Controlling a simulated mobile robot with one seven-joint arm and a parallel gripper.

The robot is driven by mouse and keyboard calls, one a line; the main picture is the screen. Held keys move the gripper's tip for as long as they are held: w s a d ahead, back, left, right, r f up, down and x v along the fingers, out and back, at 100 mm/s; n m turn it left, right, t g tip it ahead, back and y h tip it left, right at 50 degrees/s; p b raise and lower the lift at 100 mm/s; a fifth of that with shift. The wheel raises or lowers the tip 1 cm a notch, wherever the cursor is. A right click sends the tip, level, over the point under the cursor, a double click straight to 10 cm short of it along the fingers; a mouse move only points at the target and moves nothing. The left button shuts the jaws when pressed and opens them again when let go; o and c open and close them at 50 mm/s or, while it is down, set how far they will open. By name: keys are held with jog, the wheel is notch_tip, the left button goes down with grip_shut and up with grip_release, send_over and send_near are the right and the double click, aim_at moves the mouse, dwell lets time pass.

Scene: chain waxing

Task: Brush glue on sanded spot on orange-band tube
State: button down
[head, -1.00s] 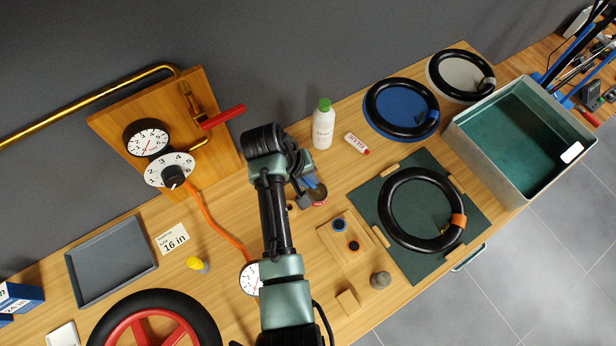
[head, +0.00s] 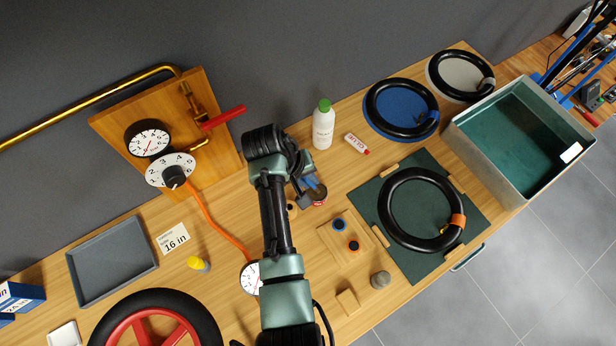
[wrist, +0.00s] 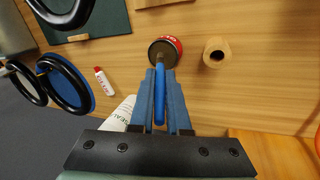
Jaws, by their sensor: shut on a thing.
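The orange-band tube (head: 387,207) is a black ring lying on the dark green mat (head: 403,262), with its orange band (head: 458,220) at the right. Part of this tube also shows at the top left of the wrist view (wrist: 72,20). I cannot make out the sanded spot. My gripper (wrist: 161,78) is shut on the blue handle of a brush (wrist: 160,98). The brush reaches to the open red glue pot (wrist: 176,44), which hides its tip. In the head view my gripper (head: 309,189) is partly hidden by my arm, above the pot (head: 319,198).
Blue-band (head: 372,118) and white-band tubes rest at the back right. A metal bin (head: 480,150) is right.

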jog(key=shift+r+p, duration=3.35)
jog(key=shift+r, duration=0.15)
jog(key=shift+f, duration=0.1)
